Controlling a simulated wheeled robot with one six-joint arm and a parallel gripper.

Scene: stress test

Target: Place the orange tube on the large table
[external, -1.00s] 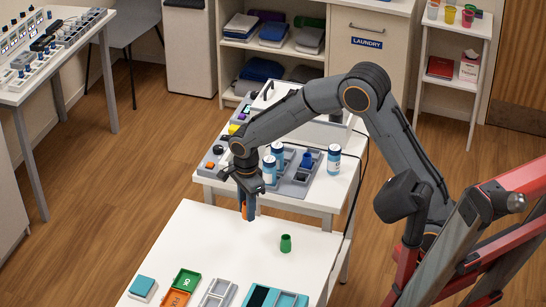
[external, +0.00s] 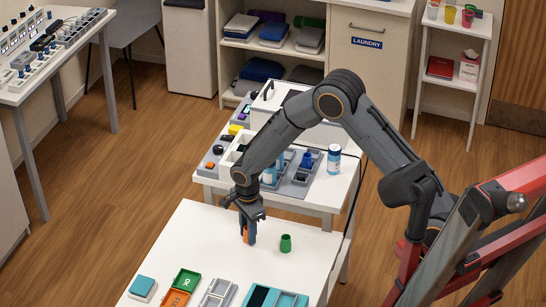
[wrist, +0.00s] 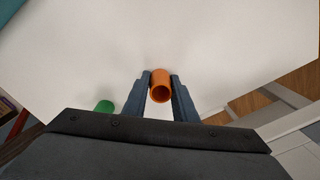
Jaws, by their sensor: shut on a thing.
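The orange tube (wrist: 160,92) is between the two fingers of my gripper (wrist: 160,88) in the wrist view, with its open end facing the camera. In the external view, my gripper (external: 249,232) points down over the near white table (external: 205,232), shut on the orange tube (external: 245,235). The fingers hide most of the tube there. The tube's lower end is at or just above the tabletop; I cannot tell whether it touches.
A green tube (external: 286,243) stands on the table just right of my gripper. Trays including a green OK tray (external: 186,281) and a grey tray (external: 218,293) lie along the front. A smaller table behind holds blue-and-white bottles (external: 334,160).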

